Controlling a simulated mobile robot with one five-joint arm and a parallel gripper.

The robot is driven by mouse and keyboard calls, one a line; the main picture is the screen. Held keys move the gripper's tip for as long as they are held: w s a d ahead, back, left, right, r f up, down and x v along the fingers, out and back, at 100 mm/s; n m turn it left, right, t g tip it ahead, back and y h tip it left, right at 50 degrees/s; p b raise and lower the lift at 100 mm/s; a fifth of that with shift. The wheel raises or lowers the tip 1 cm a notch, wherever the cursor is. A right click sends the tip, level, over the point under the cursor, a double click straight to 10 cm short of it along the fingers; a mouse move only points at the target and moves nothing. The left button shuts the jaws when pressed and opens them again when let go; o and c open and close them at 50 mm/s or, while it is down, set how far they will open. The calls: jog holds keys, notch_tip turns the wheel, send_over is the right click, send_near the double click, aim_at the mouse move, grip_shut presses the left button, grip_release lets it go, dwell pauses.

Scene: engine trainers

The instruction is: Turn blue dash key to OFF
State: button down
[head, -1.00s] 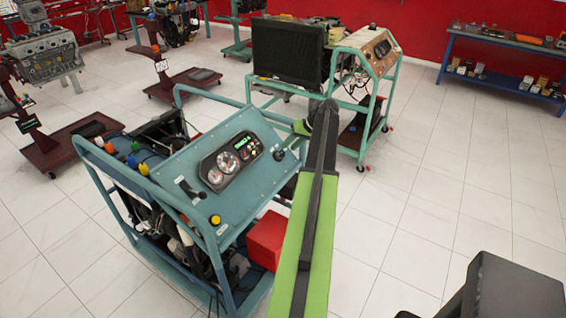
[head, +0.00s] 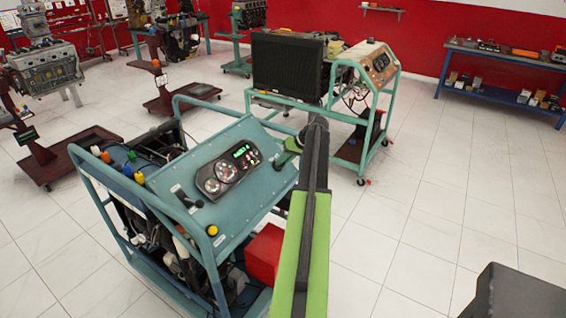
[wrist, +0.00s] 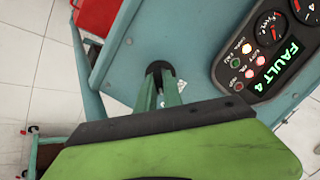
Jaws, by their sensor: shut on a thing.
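The blue dash panel (head: 232,195) slopes on a blue-framed engine trainer, with a gauge cluster (head: 228,171) on it. In the wrist view, the cluster (wrist: 270,55) reads "FAULT 4" and has several small lamps. The key's round black base (wrist: 158,67) sits on the panel beside the cluster. My gripper (wrist: 165,92) is shut on the key at this base; its fingers hide most of the key, and I cannot tell its turn position. In the head view my gripper (head: 281,160) is at the panel's right upper part, and the key is hidden there.
A red box (head: 264,254) stands low at the trainer's right side. A black lever (head: 187,196) and a yellow button (head: 212,230) are on the panel. A second trainer with a black radiator (head: 287,68) stands behind.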

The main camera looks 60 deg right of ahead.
dwell(0.4)
jog(key=n, duration=0.4)
jog(key=shift+a+n+h+p, duration=0.15)
jog(key=shift+n+h+p, duration=0.15)
jog(key=shift+h+p, duration=0.1)
jog(key=shift+n+h, duration=0.3)
jog(key=shift+n, duration=1.5)
jog(key=c, duration=1.5)
grip_release()
jog(key=shift+r, duration=0.15)
